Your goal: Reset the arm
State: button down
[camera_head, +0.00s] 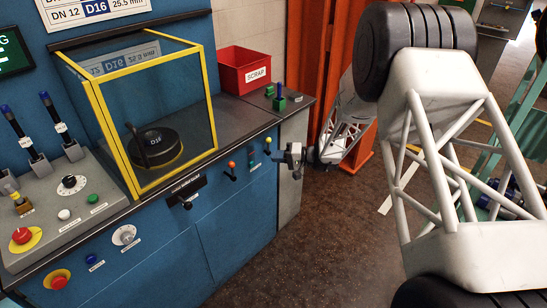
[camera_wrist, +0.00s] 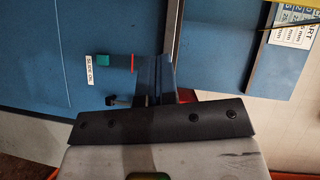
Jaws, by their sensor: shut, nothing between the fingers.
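My gripper (camera_head: 292,158) is at the right end of the blue bench, in front of its grey end panel, at about the height of the small levers. In the wrist view its dark fingers (camera_wrist: 156,74) are together with nothing between them. They point towards a blue panel face. My white lattice arm reaches in from the right of the head view and partly hides the floor behind it. Whether the fingertips touch the bench cannot be told.
On top are a yellow-framed guard (camera_head: 212,100), a red scrap bin (camera_head: 243,72) and a control panel (camera_head: 75,205). Open dark floor (camera_head: 330,240) lies right of the bench.

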dwell(0.4)
jog(key=s+d+r+n+g+h, duration=0.15)
jog(key=s+r+g+h, duration=0.4)
jog(key=s+r, duration=1.45)
jog(key=s+d+r+t+h, duration=0.1)
jog(key=s+d+r+h, duration=0.1)
jog(key=s, duration=0.7)
jog(key=s+d+r+m+t+h, duration=0.1)
jog(key=s+d+r+t+h, duration=0.1)
jog(key=s+d+h, duration=0.3)
jog(key=s+d+r+t+h, duration=0.1)
jog(key=s+d+r+h, duration=0.1)
jog(key=s, duration=1.2)
jog(key=shift+d+r+m+t+h, duration=0.35)
jog(key=shift+d+h, duration=0.5)
jog(key=shift+d, duration=0.35)
jog(key=c, duration=1.8)
grip_release()
jog(key=shift+c, duration=0.2)
